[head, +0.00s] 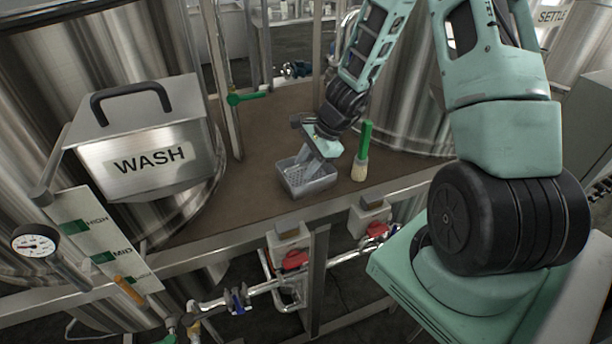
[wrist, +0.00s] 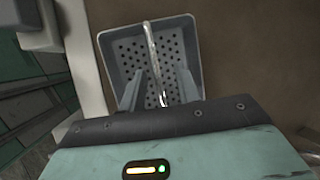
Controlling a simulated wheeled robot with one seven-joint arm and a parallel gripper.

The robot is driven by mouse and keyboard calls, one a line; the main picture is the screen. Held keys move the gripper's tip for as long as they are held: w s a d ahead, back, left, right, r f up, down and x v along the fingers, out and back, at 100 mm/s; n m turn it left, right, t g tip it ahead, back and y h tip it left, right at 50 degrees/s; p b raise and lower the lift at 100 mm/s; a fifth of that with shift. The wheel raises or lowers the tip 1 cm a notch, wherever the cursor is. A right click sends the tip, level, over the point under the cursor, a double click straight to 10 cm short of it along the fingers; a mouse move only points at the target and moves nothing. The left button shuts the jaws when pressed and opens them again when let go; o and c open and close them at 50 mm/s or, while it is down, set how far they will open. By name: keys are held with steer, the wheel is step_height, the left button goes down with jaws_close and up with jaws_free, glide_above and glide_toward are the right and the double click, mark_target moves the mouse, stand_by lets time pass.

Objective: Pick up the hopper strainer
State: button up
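The hopper strainer is a grey square basket with a perforated floor (head: 322,184). It sits on the brown deck near its front edge in the head view, and it fills the upper middle of the wrist view (wrist: 193,40). A thin shiny metal handle runs across it. My gripper (head: 308,163) points down over the strainer. In the wrist view its two fingers (wrist: 160,74) are apart, with the handle between them and a gap on each side. How deep the fingertips reach is hard to tell.
A green-handled brush (head: 361,165) stands just right of the strainer. The steel WASH tank (head: 140,135) is at left, and a green-handled valve post (head: 235,110) stands behind. Pipes with red valves (head: 293,260) run below the deck edge. The deck left of the strainer is clear.

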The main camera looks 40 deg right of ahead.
steer(key=shift+f+b, duration=0.25)
steer(key=shift+b, duration=0.1)
stand_by(0.3)
jaws_close()
